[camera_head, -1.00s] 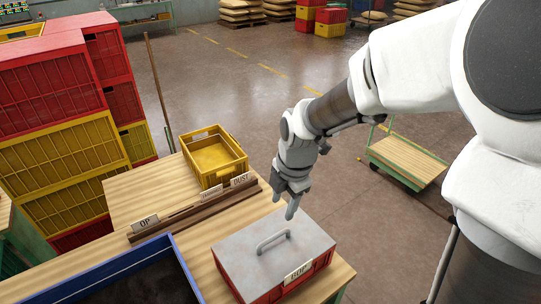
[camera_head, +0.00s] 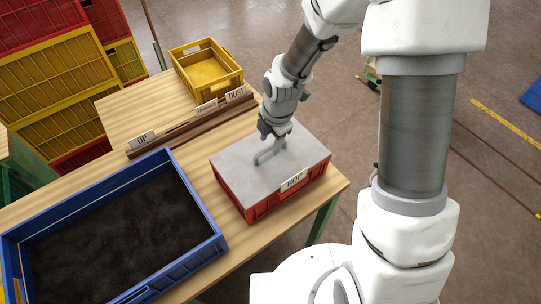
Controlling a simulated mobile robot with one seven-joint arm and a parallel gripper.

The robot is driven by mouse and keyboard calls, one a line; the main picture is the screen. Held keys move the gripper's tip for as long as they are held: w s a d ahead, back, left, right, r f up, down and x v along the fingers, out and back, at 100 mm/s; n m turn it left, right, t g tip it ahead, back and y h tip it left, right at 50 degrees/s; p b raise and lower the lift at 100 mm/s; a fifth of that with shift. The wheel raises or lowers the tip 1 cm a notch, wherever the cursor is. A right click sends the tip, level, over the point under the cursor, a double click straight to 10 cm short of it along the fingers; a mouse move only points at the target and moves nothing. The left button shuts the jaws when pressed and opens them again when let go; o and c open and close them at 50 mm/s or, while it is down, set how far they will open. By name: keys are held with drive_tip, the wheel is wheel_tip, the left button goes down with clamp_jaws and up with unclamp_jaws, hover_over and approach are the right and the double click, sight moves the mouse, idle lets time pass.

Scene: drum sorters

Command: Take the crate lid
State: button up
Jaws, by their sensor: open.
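The crate lid (camera_head: 240,172) is a flat grey panel lying on top of a red crate (camera_head: 262,208) at the table's right end. A grey bar handle (camera_head: 265,156) rises from the lid's middle. My gripper (camera_head: 272,138) points down just above the handle's far end, with its jaws open. I cannot tell whether the fingers touch the handle or straddle it, as the fingertips are small and partly overlap it. A card reading BOP (camera_head: 293,180) stands at the crate's front edge.
A blue tray (camera_head: 192,196) of dark material fills the table's left front. A yellow crate (camera_head: 208,88) stands at the back. A wooden rail (camera_head: 180,130) holds label cards. Red and yellow crates (camera_head: 60,80) are stacked behind at left.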

sight(266, 149)
drive_tip(key=f, duration=0.1)
drive_tip(key=a+f, duration=0.1)
drive_tip(key=f, duration=0.1)
drive_tip(key=shift+f, duration=0.6)
clamp_jaws()
